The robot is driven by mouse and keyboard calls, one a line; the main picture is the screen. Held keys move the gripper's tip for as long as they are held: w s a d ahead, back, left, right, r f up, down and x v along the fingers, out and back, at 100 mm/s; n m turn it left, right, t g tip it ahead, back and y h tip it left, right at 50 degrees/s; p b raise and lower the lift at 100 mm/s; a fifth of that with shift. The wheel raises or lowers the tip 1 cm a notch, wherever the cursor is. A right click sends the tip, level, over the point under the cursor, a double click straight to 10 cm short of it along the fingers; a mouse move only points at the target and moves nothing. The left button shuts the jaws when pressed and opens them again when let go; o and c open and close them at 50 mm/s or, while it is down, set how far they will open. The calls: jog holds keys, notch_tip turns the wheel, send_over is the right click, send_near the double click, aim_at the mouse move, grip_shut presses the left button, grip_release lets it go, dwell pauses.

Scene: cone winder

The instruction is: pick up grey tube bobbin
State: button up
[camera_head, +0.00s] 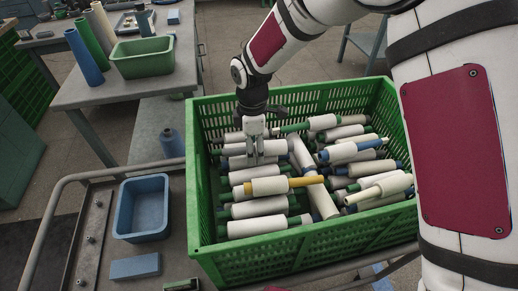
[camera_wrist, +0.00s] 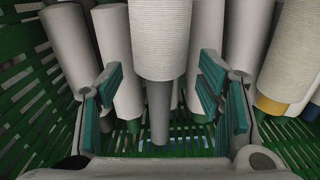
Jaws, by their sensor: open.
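The grey tube bobbin shows in the wrist view as white wound yarn (camera_wrist: 160,38) with a bare grey tube end (camera_wrist: 158,112) pointing toward the camera. My gripper (camera_wrist: 161,92) is open, with its teal-padded fingers on either side of this bobbin and visible gaps between pads and tube. In the head view my gripper (camera_head: 254,158) points down into the left part of the green crate (camera_head: 290,254), among white bobbins. There the fingers hide part of the bobbins beneath, and I cannot tell the grey tube apart.
Several bobbins with green, blue and yellow tubes crowd the crate; a yellow-tube one (camera_head: 272,186) lies just in front of my gripper. A blue bin (camera_head: 142,234) stands on the cart left of the crate. A table (camera_head: 110,92) with a green bin (camera_head: 143,68) is behind.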

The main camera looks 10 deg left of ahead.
jog(key=shift+f, duration=0.25)
jog(key=shift+c, duration=0.3)
jog(key=c, duration=1.2)
jog(key=shift+r, duration=0.1)
jog(key=shift+c, duration=0.2)
